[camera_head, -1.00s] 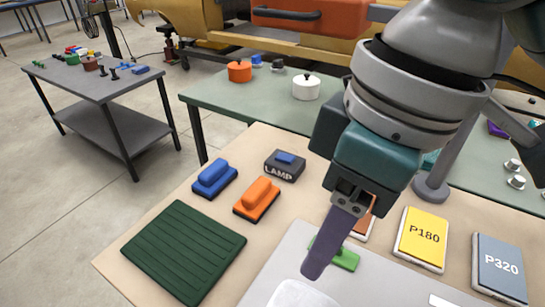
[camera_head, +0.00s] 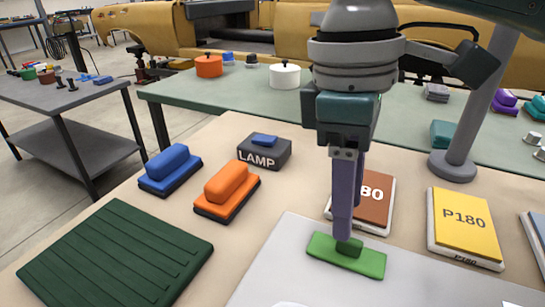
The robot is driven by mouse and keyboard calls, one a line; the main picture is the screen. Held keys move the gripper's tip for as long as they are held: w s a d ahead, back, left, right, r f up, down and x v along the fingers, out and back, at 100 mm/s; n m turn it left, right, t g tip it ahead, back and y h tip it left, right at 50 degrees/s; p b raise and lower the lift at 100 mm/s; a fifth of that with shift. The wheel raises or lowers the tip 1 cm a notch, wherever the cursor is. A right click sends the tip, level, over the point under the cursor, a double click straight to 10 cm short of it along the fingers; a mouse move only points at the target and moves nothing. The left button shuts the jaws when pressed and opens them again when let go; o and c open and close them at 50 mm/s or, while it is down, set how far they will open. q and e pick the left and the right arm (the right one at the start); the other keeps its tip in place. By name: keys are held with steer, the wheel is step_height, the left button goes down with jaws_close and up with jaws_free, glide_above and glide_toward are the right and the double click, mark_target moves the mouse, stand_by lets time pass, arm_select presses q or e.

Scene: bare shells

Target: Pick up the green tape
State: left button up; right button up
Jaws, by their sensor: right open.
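The green tape (camera_head: 365,263) shows as a flat green piece with a small darker raised part on top. It lies on the light grey sheet (camera_head: 285,260) on the beige worktop. My right gripper (camera_head: 346,238) points straight down over it, with its purple-grey fingertips at the raised part. The fingers are open but nearly line up in this view, and I cannot tell whether they touch the tape. My left gripper is not in view.
A brown pad (camera_head: 378,200) stands close behind the fingers, and a yellow P180 pad (camera_head: 464,225) is to the right. Orange (camera_head: 226,186) and blue (camera_head: 170,168) blocks, a LAMP box (camera_head: 264,152) and a dark green ribbed mat (camera_head: 115,255) lie to the left.

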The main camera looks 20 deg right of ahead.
mark_target(351, 239)
steer(key=f, duration=0.3)
steer(key=s+f, duration=0.1)
steer(key=shift+d+f+b, duration=0.25)
steer(key=shift+d+b, duration=0.1)
steer(key=shift+d, duration=0.05)
steer(key=shift+c, duration=0.2)
jaws_close()
